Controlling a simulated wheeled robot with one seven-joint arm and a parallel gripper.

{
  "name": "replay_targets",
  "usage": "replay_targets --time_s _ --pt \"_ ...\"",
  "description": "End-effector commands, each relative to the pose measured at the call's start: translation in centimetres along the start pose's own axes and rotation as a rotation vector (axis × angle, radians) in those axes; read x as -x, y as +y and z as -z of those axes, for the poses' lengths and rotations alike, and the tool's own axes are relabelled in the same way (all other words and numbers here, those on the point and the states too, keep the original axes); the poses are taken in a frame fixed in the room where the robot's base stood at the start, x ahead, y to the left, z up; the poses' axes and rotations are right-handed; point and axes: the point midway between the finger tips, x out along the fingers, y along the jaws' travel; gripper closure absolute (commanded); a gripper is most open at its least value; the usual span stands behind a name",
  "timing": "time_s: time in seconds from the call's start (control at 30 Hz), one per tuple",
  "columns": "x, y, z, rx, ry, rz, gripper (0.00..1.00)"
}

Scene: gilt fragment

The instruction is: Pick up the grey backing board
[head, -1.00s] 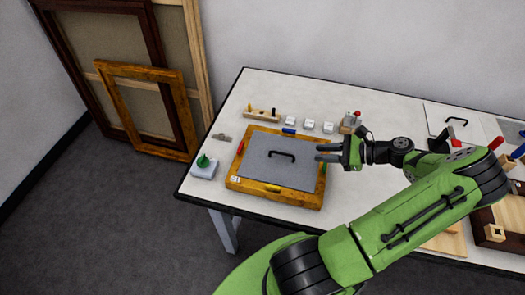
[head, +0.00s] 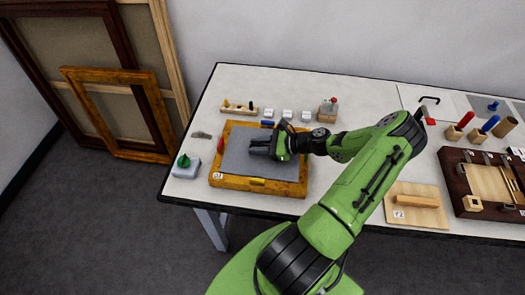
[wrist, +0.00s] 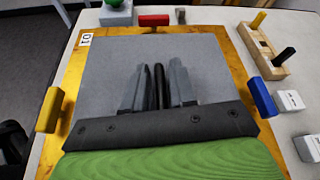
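The grey backing board (head: 233,165) lies flat in a gold-brown wooden frame (head: 285,190) on the table; it fills much of the wrist view (wrist: 105,60). Its black handle (wrist: 158,82) stands between the two fingers of my gripper (wrist: 159,88). Narrow gaps show on both sides of the handle, so the gripper looks open around it. In the head view my gripper (head: 262,147) is low over the board and hides the handle. Coloured tabs sit at the frame's edges: red (wrist: 154,20), blue (wrist: 262,97) and yellow (wrist: 48,110).
A peg block (head: 240,108) and small white blocks (head: 287,115) stand behind the frame. A white block with a green knob (head: 187,165) is at its left. A dark tray (head: 480,185) and a wooden board (head: 415,212) are at the right.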

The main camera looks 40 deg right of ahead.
Motion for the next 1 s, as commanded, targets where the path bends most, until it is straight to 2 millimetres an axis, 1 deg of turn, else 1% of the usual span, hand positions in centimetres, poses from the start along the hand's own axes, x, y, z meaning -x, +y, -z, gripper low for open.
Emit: replay_targets --time_s 0.13,0.3,0.67,0.77,0.9,1.0 --pt "0.1 0.0 0.0 0.0 0.0 0.0 0.74" --pt "0.1 0.0 0.0 0.0 0.0 0.0 1.0" --pt "0.2 -0.1 -0.2 0.001 0.0 0.0 1.0" --pt "0.8 -0.4 -1.7 0.004 0.0 0.0 1.0" --pt "2.2 -1.1 -5.0 0.006 0.002 0.0 1.0" --pt "3.1 -1.5 -7.2 0.004 0.001 0.0 1.0"
